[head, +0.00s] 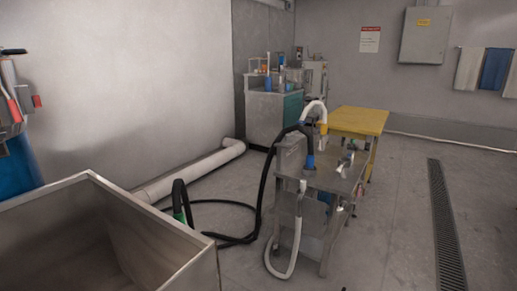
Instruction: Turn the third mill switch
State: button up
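No mill switch can be made out in the head view, so I cannot tell a third one or how it is set. A grey metal box (291,155) stands on a steel cart (325,181) right of the middle; I cannot tell if it is the mill. Small items on the cart top are too small to name. A cabinet with a teal front (292,107) stands at the back wall with several small items on it. My gripper is not in view.
A large open steel bin (190,258) fills the near left. Black hose (262,190) and white hose (297,235) loop around the cart. A yellow table (358,121) stands behind it. A white pipe (195,170) runs along the wall. Floor is clear around the drain grate (444,225).

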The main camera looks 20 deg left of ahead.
aim_at(37, 101)
jog(key=i+u, duration=0.35)
jog(key=i+l+u, duration=0.1)
jog(key=u, duration=0.3)
jog(key=i+l+u, duration=0.15)
jog(key=u, duration=0.2)
